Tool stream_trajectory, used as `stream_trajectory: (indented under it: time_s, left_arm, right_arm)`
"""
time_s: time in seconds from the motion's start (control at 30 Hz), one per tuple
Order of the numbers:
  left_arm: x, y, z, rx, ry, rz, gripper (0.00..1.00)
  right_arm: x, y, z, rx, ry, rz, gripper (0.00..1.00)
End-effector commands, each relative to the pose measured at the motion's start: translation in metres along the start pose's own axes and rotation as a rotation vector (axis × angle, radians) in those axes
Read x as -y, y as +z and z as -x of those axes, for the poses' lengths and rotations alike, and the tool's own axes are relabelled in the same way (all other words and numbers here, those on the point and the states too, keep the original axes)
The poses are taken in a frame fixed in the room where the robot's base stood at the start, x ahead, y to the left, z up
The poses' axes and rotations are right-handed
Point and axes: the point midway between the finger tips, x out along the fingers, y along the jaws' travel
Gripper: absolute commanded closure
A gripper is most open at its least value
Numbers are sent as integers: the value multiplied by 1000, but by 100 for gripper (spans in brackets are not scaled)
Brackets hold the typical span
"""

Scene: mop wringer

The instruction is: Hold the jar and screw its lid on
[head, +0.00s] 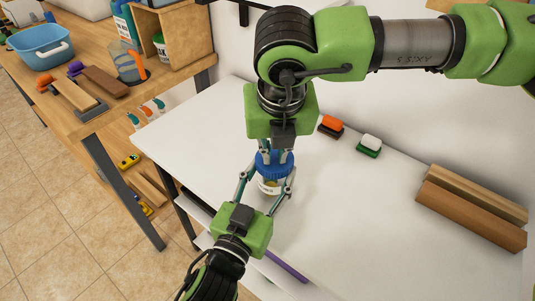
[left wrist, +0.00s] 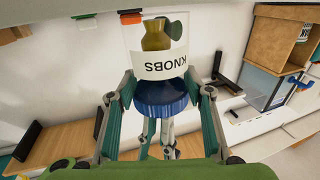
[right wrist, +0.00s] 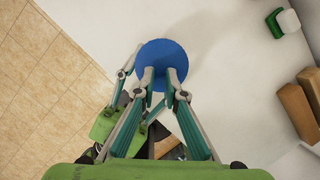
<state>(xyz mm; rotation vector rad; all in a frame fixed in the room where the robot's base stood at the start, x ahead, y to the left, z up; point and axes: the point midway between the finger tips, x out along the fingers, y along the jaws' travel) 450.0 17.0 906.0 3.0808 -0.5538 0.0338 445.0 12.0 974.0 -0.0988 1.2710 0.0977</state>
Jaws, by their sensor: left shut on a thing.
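The clear jar (head: 271,185), with a white label reading KNOBS and olive and green contents, stands upright on the white table. It shows inverted in the left wrist view (left wrist: 160,65). My left gripper (head: 266,190) is shut on the jar, one finger on each side. The blue ribbed lid (head: 268,163) sits at the jar's mouth; whether it is threaded cannot be seen. It shows as a disc in the right wrist view (right wrist: 163,62). My right gripper (right wrist: 159,74) points down at the lid's top, fingertips slightly apart; whether they grip something is unclear.
On the white table (head: 340,225) lie an orange-topped brush (head: 332,123), a white-and-green brush (head: 369,145) and wooden blocks (head: 470,207) at right. A wooden bench (head: 105,75) with a blue tub (head: 40,47) stands at left. The table between jar and blocks is clear.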

Motion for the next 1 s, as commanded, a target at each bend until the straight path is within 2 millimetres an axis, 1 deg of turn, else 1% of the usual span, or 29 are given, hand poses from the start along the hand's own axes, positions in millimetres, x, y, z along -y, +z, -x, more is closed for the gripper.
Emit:
stream_trajectory:
  time_s: [0.03,0.07,0.27,0.57,0.73,0.87,1.0]
  left_arm:
    - [0,-3,0,-1,0,0,92]
    - [0,-3,0,-1,0,0,92]
    - [0,-3,0,-1,0,0,92]
    - [0,-2,0,-2,1,0,92]
    - [0,-2,0,-6,1,0,92]
    - [0,-3,0,-9,2,1,92]
    - [0,-3,0,-10,2,1,92]
  right_arm:
    - [3,4,5,8,-1,-8,89]
    - [3,4,4,8,-1,-8,89]
    - [3,4,-2,6,-1,-8,89]
    - [4,2,-16,-3,-1,-9,89]
    - [4,1,-17,-3,-2,-9,89]
    - [4,1,-16,-3,-2,-9,89]
    - [3,1,-5,-3,0,-9,89]
